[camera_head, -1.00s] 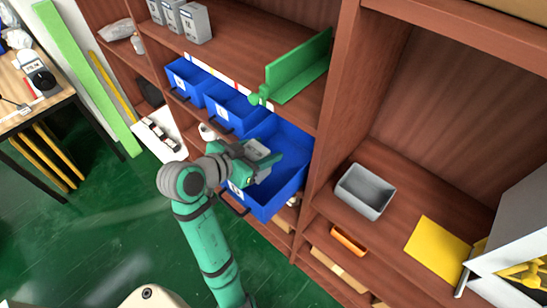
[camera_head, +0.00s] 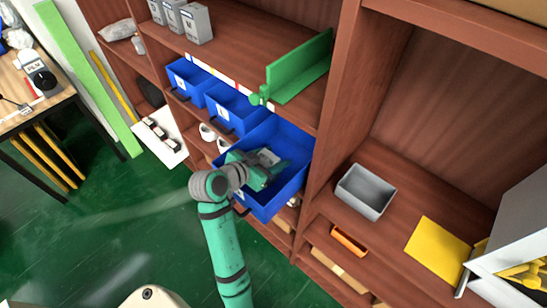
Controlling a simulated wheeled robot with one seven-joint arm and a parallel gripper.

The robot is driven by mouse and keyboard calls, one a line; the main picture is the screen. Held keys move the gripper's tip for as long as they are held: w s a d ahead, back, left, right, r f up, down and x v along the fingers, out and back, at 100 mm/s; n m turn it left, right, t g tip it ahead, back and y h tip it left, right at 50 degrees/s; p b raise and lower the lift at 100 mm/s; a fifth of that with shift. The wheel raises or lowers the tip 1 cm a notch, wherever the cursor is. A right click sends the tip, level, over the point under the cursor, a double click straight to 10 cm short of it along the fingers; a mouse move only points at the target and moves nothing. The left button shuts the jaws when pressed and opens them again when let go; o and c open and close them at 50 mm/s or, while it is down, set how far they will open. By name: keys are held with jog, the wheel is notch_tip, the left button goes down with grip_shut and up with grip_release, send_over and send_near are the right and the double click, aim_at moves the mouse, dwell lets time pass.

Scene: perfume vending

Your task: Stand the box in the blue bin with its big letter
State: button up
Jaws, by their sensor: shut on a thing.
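A grey box (camera_head: 268,156) is between the fingers of my gripper (camera_head: 268,170), at the pulled-out blue bin (camera_head: 290,182). The box sits low, inside the bin's outline; whether it touches the bin floor I cannot tell. The letter on the box is not readable here. My wrist and arm hide part of the bin's front and its label. Two more blue bins, a left one (camera_head: 187,80) and a middle one (camera_head: 233,107) with a white label, stand on the same shelf. Several grey boxes (camera_head: 196,24) stand on the shelf above.
A green angled divider (camera_head: 300,68) stands above the bins. A wooden upright (camera_head: 335,110) is close to the right of the pulled-out bin. A grey tray (camera_head: 366,190) and a yellow sheet (camera_head: 437,248) lie on the right shelf.

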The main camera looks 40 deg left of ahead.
jog(key=o, duration=1.2)
jog(key=shift+f, duration=0.1)
jog(key=shift+s+r, duration=0.3)
jog(key=shift+r, duration=0.05)
jog(key=v, duration=1.1)
jog(key=shift+s, duration=0.2)
jog(key=shift+a, duration=0.1)
